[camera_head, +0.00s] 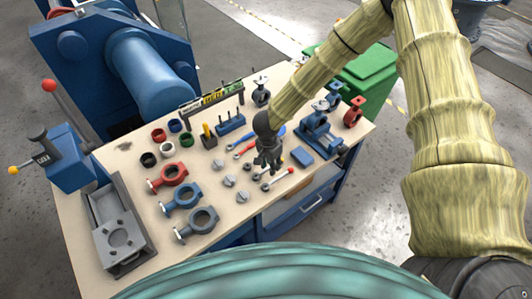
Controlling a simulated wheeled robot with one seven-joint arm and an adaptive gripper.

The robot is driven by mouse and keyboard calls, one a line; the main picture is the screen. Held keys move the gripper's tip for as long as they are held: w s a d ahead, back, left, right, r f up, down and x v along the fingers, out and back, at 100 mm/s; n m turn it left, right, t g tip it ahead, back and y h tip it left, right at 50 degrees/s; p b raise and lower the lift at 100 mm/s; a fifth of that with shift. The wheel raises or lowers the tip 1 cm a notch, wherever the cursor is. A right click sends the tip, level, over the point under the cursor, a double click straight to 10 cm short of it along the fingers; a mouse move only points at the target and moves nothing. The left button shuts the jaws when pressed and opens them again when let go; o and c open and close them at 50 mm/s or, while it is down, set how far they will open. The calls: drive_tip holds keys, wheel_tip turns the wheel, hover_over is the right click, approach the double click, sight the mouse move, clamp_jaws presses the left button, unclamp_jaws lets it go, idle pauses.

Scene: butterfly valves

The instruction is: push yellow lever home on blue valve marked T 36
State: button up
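No T 36 mark is readable, and I see no yellow lever on either one. A small yellow upright piece (206,131) stands in a dark block at the middle of the bench. My gripper (268,170) points down over the bench, right of both valves and apart from them. Its fingers are dark and small, so I cannot tell whether they are open. It hides part of the bench behind it.
A red valve (173,174) lies behind the blue ones. A red-knobbed lever (278,178) and several small metal parts lie around my gripper.

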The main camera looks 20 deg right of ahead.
sight(266, 169)
drive_tip(key=w+r+m+y, duration=0.1)
drive_tip(key=w+r, duration=0.2)
drive_tip(key=f+b, duration=0.1)
drive_tip(key=f, duration=0.1)
drive_tip(key=f+b, duration=0.4)
drive_tip(key=shift+w+a+f, duration=0.15)
drive_tip(key=shift+a, duration=0.25)
drive_tip(key=shift+f+b, duration=0.3)
drive_tip(key=shift+f, duration=1.25)
clamp_jaws()
drive_tip(key=shift+r, duration=0.1)
drive_tip(key=shift+r+p, duration=1.45)
drive_tip(key=shift+p, duration=0.05)
